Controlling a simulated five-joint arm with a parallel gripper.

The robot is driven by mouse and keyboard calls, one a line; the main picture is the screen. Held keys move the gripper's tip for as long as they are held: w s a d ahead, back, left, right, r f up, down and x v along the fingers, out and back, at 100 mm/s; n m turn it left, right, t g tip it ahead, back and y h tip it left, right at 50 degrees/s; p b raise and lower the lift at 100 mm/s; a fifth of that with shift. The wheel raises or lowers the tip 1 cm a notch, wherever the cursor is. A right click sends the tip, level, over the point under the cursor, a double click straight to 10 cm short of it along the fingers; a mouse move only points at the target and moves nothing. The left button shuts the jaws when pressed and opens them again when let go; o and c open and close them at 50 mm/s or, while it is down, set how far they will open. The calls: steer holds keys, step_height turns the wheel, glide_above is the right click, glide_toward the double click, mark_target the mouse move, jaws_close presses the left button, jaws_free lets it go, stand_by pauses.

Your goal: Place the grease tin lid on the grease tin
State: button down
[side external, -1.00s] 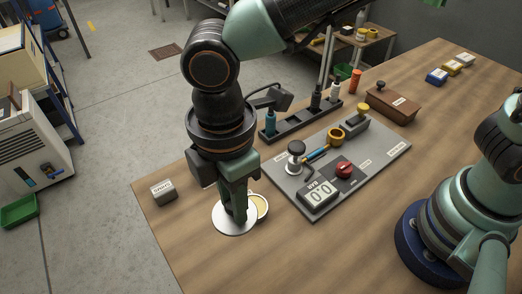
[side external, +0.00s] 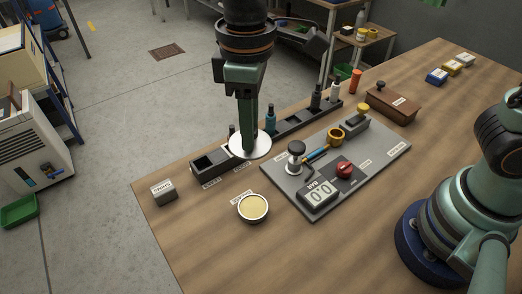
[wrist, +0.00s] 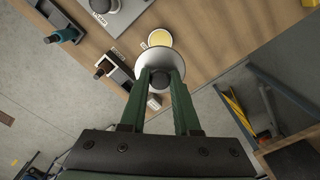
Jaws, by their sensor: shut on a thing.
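The grease tin lid (side external: 251,151) is a white disc with a dark knob, seen in the wrist view. My gripper (side external: 247,124) is shut on the knob and holds the lid in the air. The grease tin (side external: 253,209) stands open on the table, with pale yellow grease showing inside a pale rim. In the side view the lid appears above and behind the tin, apart from it. In the wrist view the lid (wrist: 126,57) lies just below the tin (wrist: 160,38) in the picture and slightly overlaps its edge. My fingers (wrist: 161,77) hide part of the lid.
A black rack (side external: 212,164) with bottles runs behind the tin. A grey panel (side external: 322,203) with a 0.0 display and a red knob (side external: 344,170) lies to the right. A small grey block (side external: 163,192) stands left. The table front of the tin is clear.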

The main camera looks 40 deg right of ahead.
step_height(320, 180, down, 18)
steer(key=shift+f, duration=0.1)
stand_by(0.4)
steer(key=c, duration=0.6)
jaws_free()
steer(key=shift+f, duration=0.1)
steer(key=shift+c, duration=0.2)
step_height(320, 180, up, 11)
steer(key=d+r+m+t, duration=0.2)
steer(key=d+r+m, duration=0.2)
steer(key=d, duration=0.8)
steer(key=s+d+r+m+t, duration=0.1)
steer(key=d+r+m+t, duration=0.2)
steer(key=d, duration=1)
steer(key=shift+r+m+t, duration=0.3)
steer(key=shift+r+m, duration=0.7)
steer(key=shift+r, duration=1.1)
